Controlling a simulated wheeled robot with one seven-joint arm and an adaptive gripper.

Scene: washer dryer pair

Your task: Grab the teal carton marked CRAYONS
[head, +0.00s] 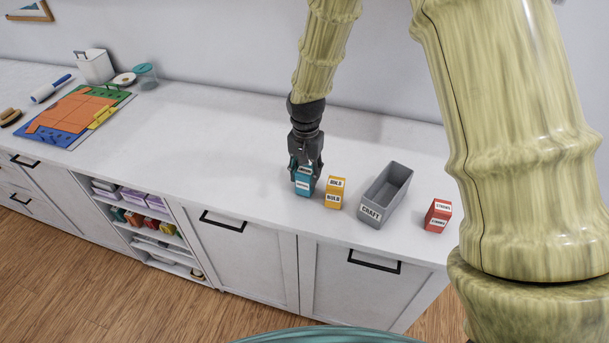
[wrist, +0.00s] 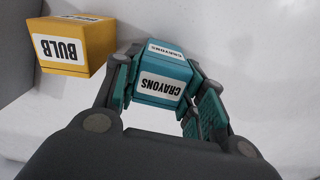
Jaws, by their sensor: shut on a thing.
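The teal carton marked CRAYONS (head: 303,186) stands on the white counter in the head view. My gripper (head: 306,172) comes down on it from above, with its fingers on either side. In the wrist view the same carton (wrist: 163,77) shows its white CRAYONS labels, upside down, between the two fingers of my gripper (wrist: 165,90). The gripper is shut on the carton. Whether the carton's base touches the counter is hard to tell.
A yellow carton marked BULB (wrist: 75,45) stands close beside; it also shows in the head view (head: 335,192). A grey bin marked CRAFT (head: 372,213) and a red carton (head: 438,214) stand further right.

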